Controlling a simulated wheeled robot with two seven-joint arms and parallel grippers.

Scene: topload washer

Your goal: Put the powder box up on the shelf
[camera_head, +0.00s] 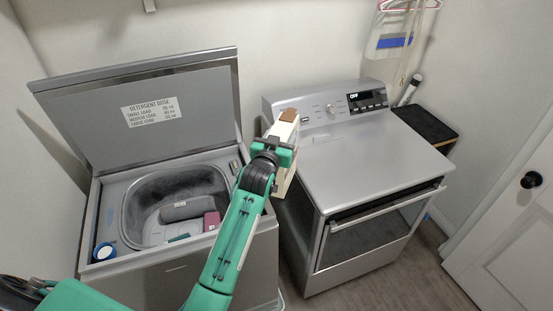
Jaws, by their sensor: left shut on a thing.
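The powder box (284,131), cream-coloured with a brown patch on top, stands above the gap between the washer and the dryer. My left gripper (276,152), at the end of the green arm, is shut on it. The gripper and wrist hide part of the box. The box looks roughly upright, with a slight tilt. My right gripper is not in view.
The top-load washer (103,190) has its lid (160,75) up, with a grey roll (187,208) and a pink item (211,221) in its tub. A blue-and-white round item (104,251) sits on its rim. The dryer top (365,150) is clear. A dark-topped stand (426,124) is at right.

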